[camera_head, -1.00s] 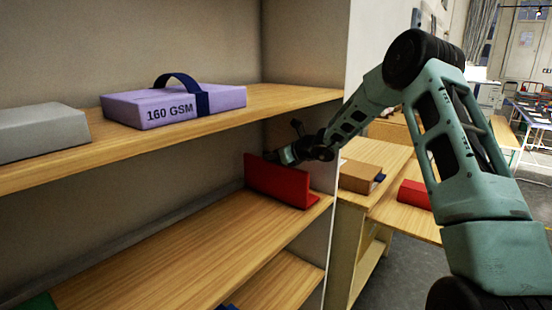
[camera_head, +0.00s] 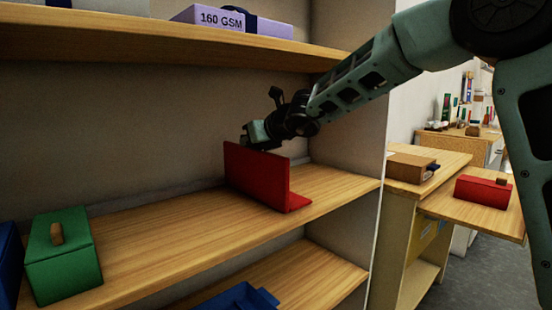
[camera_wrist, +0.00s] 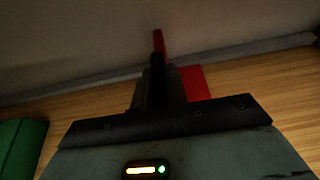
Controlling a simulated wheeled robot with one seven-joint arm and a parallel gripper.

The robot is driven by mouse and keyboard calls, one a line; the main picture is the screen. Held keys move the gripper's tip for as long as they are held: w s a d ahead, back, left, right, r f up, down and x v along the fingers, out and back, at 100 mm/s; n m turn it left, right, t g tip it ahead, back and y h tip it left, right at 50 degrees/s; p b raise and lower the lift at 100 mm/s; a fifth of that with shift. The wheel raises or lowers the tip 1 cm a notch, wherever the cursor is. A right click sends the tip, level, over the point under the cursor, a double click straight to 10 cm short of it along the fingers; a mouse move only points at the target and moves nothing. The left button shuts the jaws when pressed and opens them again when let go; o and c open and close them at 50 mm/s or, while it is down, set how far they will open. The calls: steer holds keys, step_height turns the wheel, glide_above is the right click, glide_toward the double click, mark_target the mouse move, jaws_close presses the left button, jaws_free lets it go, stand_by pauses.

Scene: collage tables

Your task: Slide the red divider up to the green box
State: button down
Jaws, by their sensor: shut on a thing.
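The red divider (camera_head: 257,177) stands upright on the middle shelf, its foot flat on the boards toward the right. My gripper (camera_head: 256,136) is at the divider's top edge toward the back and is shut on it. In the wrist view the divider (camera_wrist: 195,82) shows beyond and to the right of the dark fingers (camera_wrist: 160,85); the fingertips are hard to make out. The green box (camera_head: 62,262), with a wooden knob on its lid, sits on the same shelf at the left. It also shows in the wrist view (camera_wrist: 18,145) at the left edge.
The shelf (camera_head: 160,235) between divider and green box is bare. A blue box (camera_head: 8,262) stands left of the green box. The upper shelf (camera_head: 130,48) holds a purple box (camera_head: 215,17). A blue tray (camera_head: 240,298) is below.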

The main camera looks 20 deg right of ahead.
steer(key=s+a+b, duration=0.2)
steer(key=s+a, duration=0.2)
steer(key=a, duration=0.7)
steer(key=s+a+b, duration=0.2)
steer(key=s+a, duration=0.2)
steer(key=a, duration=0.7)
steer(key=s+a+b, duration=0.2)
steer(key=s+a, duration=0.2)
steer(key=a, duration=0.8)
steer(key=shift+s+b, duration=0.2)
steer(key=shift+b, duration=0.1)
steer(key=c, duration=1.4)
jaws_free()
steer(key=p+v, duration=0.2)
steer(key=v, duration=1.5)
steer(key=shift+s, duration=0.1)
